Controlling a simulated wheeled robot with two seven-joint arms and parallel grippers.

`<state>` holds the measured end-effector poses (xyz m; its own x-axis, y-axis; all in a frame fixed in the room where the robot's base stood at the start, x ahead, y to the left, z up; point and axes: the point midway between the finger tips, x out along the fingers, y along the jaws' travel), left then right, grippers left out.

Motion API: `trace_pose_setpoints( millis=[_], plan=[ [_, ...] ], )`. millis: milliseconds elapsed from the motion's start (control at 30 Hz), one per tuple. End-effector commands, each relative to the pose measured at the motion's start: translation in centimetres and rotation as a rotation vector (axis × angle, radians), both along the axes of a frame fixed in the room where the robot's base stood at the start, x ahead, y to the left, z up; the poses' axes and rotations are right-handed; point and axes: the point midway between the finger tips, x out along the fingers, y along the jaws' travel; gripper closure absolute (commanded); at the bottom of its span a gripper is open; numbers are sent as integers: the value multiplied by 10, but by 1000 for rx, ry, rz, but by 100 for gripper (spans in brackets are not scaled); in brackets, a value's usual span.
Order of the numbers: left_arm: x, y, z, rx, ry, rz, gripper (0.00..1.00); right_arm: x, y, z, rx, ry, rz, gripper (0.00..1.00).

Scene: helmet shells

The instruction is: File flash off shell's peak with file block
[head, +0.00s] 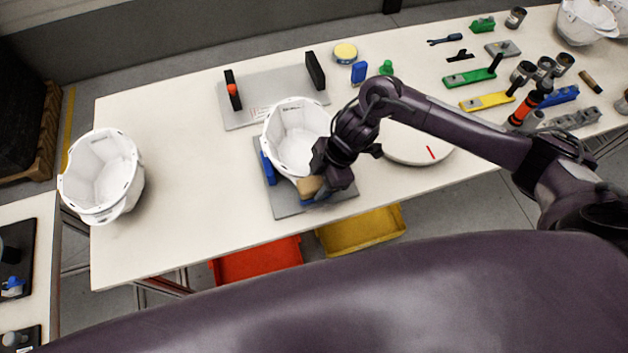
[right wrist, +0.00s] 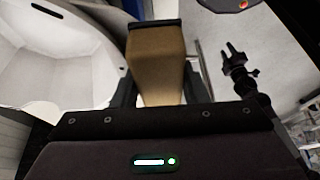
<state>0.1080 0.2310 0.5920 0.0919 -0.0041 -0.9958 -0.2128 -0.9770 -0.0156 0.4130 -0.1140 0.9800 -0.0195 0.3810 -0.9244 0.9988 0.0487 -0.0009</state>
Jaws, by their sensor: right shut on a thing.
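My right gripper (head: 320,182) is shut on a tan file block (head: 309,187). The block, tan with a dark far end, also shows in the right wrist view (right wrist: 157,68). A white helmet shell (head: 295,135) sits open side up on a grey plate with blue blocks (head: 287,199). The file block is at the shell's front lower edge; whether it touches the peak is hidden by my gripper. The shell's white wall (right wrist: 60,60) is left of the block in the wrist view.
Another white shell (head: 102,177) stands at the table's left end. A grey plate with black uprights (head: 262,108) lies behind the fixture, and a white disc with a red mark (head: 415,148) is to its right. Tools crowd the far right. Red (head: 256,262) and yellow (head: 360,232) bins are below the edge.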

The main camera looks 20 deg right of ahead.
Motion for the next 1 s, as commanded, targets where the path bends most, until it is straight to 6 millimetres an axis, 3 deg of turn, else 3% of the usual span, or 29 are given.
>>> trace_pose_setpoints(
  millis=[400, 700, 1000],
  plan=[
    [0, 0, 3, 0, 0, 0, 64, 1, -6, 2, -2, -2, -2, 78],
    [0, 0, 29, 0, 0, 0, 64, 1, -6, 34, -1, -2, -2, 78],
    [0, 0, 23, 0, 0, 0, 64, 2, -5, 60, 1, -4, 0, 78]
  ],
)
